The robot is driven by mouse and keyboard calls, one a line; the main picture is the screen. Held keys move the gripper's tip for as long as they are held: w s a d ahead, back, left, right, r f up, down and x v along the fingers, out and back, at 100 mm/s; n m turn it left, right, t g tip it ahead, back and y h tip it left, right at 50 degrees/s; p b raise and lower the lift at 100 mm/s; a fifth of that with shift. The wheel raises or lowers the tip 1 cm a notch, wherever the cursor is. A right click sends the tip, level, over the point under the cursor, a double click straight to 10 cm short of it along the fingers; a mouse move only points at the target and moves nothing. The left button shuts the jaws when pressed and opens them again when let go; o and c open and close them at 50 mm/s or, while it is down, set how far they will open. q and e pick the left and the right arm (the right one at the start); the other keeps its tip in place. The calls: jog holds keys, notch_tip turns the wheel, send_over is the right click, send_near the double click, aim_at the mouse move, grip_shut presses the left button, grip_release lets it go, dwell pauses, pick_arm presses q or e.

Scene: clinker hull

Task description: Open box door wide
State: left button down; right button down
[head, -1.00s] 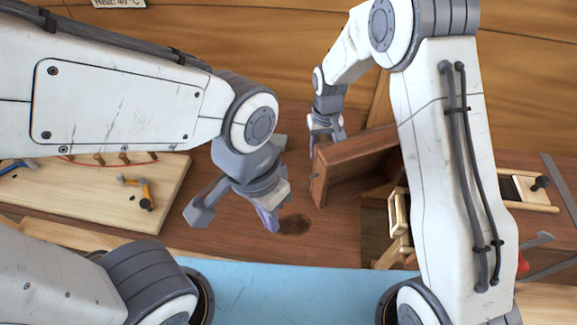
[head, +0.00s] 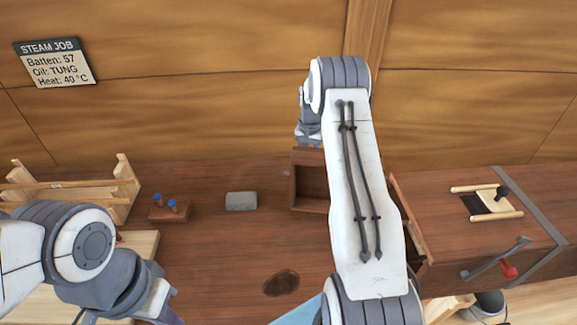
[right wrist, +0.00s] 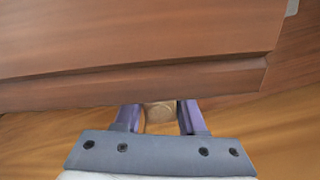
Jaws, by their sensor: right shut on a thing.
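The long brown wooden box (head: 435,200) lies at the right in the head view, with a lighter wooden edge at its left end. The door (head: 312,183), a brown panel with a raised rim, stands left of that end. My right forearm hides the part between door and box, so the hinge side does not show. My right gripper (head: 308,138) is at the door's far side; in the right wrist view it (right wrist: 160,112) is shut on a tan wooden knob (right wrist: 160,120) beside the brown panel (right wrist: 140,55). My left gripper (head: 160,302) is at the lower left, fingers partly cut off, away from the door.
A grey block (head: 241,201) and a small block with blue-topped pegs (head: 168,211) sit on the bench left of the door. A wooden rack (head: 125,190) stands farther left. A red-tipped lever (head: 507,269) is at the box's front. Bench around the dark stain (head: 281,283) is clear.

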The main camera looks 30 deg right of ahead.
jog(key=shift+w+d, duration=0.2)
jog(key=shift+d, duration=0.25)
jog(key=shift+a, duration=0.1)
jog(key=c, duration=0.7)
grip_release()
jog(key=shift+c, duration=0.2)
jog(key=shift+r+b, duration=0.3)
jog(key=shift+r, duration=0.2)
notch_tip(320, 180, up, 10)
jog(key=shift+f+b, duration=0.25)
jog(key=shift+b, duration=0.95)
